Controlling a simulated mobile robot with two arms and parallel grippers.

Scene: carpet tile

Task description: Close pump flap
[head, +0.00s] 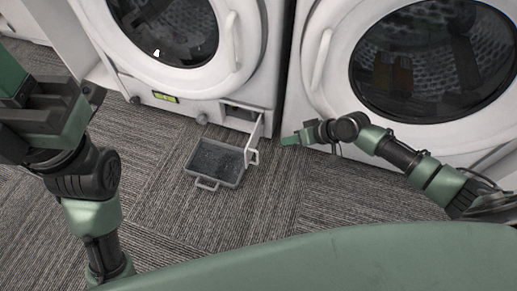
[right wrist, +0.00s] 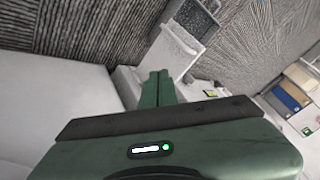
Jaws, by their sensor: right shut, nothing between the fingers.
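The white pump flap (head: 256,135) is at the lower right corner of the left washing machine. It stands open, sticking out from the front, with the dark recess (head: 238,113) showing to its left. My right gripper (head: 290,140) is shut and empty, just right of the flap, with a small gap visible in the head view. In the right wrist view the closed green fingers (right wrist: 158,88) point toward the pale flap (right wrist: 180,47). My left gripper (head: 12,85) is at the left edge, far from the flap; its fingers are not clear.
A grey tray (head: 213,184) with a handle lies on the carpet below the recess; it also shows in the right wrist view (right wrist: 196,16). The right washing machine (head: 325,95) stands close behind my right arm. Carpet (head: 250,215) around the tray is free.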

